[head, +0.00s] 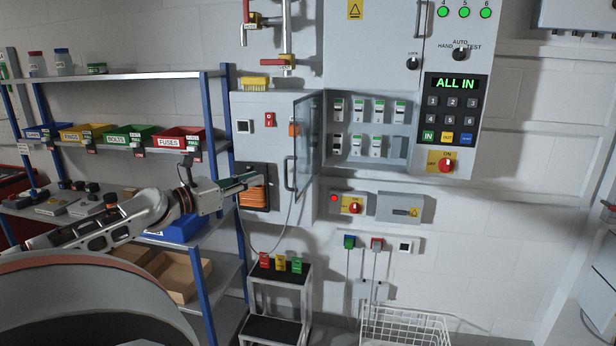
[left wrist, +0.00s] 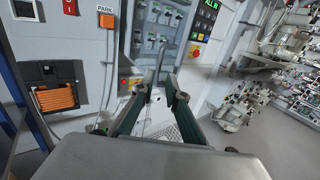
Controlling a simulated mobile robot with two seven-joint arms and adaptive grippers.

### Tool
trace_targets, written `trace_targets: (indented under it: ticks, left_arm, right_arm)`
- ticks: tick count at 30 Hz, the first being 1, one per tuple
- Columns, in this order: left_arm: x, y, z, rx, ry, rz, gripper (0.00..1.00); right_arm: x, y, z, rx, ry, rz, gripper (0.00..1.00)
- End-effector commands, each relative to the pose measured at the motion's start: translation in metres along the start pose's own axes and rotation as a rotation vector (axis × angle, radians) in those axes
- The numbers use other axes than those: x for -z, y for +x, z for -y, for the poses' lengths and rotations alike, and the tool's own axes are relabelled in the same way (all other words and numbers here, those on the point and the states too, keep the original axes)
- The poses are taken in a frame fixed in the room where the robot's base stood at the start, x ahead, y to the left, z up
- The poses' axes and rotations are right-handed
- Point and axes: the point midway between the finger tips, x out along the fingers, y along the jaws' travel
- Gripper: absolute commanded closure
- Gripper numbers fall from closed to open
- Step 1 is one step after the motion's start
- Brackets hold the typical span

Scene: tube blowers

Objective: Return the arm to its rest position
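My left arm (head: 110,215) reaches in from the left of the head view. Its gripper (head: 258,180) is in front of the grey cabinet, near the socket with the orange coiled cable (head: 252,198). In the left wrist view the two fingers of the left gripper (left wrist: 159,88) stand apart with nothing held between them. The handle (left wrist: 158,62) of the open glass door appears beyond the fingertips and also shows in the head view (head: 290,173). The gripper looks apart from it. My right gripper is in neither view.
A shelf rack with blue posts (head: 218,230) and coloured bins (head: 130,134) stands behind the arm. The glass door (head: 309,140) juts out beside the gripper. A step stool (head: 278,300) and white wire basket (head: 405,328) stand below. The panel (head: 455,84) reads ALL IN.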

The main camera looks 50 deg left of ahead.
Motion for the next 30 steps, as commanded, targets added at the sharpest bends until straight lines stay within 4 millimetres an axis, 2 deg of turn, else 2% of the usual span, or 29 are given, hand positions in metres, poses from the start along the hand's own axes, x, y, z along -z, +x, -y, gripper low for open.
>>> trace_targets:
  ticks: [7,11,14,17,18,20,24,26,30]
  left_arm:
    - [0.002,0.0,0.0,-0.001,0.005,-0.002,0.86]
    - [0.026,-0.008,-0.002,-0.011,0.102,-0.036,0.86]
    - [0.074,-0.023,-0.002,-0.016,0.288,-0.103,0.86]
    - [0.136,-0.042,0.006,0.004,0.539,-0.192,0.86]
    - [0.161,-0.05,0.011,0.021,0.643,-0.227,0.86]
    - [0.198,-0.062,0.022,0.057,0.796,-0.276,0.86]
    - [0.28,-0.088,0.059,0.179,1.146,-0.365,0.86]
    - [0.312,-0.098,0.079,0.245,1.292,-0.388,0.86]
    - [0.379,-0.118,0.136,0.42,1.627,-0.398,0.86]
  right_arm:
    - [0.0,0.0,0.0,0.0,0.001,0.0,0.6]
    - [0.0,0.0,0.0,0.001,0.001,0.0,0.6]
    - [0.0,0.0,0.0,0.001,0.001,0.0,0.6]
    - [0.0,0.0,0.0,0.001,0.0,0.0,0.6]
    - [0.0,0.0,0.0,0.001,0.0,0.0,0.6]
    - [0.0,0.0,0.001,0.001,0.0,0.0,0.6]
    - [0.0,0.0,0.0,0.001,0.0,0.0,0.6]
    - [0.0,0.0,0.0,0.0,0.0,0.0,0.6]
    - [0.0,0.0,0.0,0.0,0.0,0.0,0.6]
